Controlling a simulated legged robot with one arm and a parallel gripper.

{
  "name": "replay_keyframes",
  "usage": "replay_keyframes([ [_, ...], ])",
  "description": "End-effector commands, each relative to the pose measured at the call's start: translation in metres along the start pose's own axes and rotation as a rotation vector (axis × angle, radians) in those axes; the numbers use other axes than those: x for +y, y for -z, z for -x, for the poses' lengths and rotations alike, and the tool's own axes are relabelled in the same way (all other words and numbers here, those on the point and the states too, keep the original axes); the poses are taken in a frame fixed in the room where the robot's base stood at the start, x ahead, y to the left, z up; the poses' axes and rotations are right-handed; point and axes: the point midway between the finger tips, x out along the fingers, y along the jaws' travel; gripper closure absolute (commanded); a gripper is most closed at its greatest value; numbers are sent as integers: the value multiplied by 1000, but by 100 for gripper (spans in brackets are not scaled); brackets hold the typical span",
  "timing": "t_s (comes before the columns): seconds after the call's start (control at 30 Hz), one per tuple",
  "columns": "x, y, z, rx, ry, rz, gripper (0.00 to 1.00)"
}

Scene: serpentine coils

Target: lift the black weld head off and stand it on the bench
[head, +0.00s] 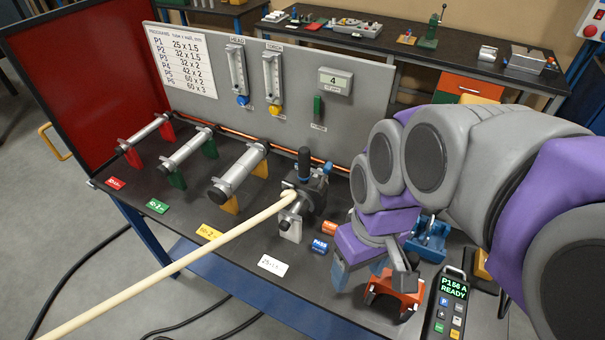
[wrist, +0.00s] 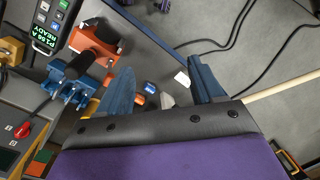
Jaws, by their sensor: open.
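The black weld head (head: 314,190) sits on the bench in front of the grey panel, with a dark upright handle (head: 304,163) on top. The end of a long cream tube (head: 190,258) meets it, and a silver clamp block (head: 291,226) is just below. My gripper (head: 359,272) is to the right of the weld head and nearer the bench's front edge, pointing down and apart from it. In the wrist view its blue fingers (wrist: 160,88) are spread with nothing held between them. I cannot make out the weld head in the wrist view.
An orange clamp (head: 396,290), a blue clamp (head: 428,240) and a pendant reading READY (head: 446,305) crowd the bench (head: 185,215) on the right. A blue PASS block (head: 320,246) and a white label (head: 272,265) lie near the front edge. Silver tube holders (head: 240,172) stand left.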

Motion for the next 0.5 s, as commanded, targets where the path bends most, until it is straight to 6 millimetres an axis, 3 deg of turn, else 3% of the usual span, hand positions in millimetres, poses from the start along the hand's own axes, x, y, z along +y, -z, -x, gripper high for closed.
replay_keyframes([
  [0.1, -1, 45, 25, 51, 28, 153, 34],
  [0.5, 17, 176, 84, 218, 96, 554, 34],
])
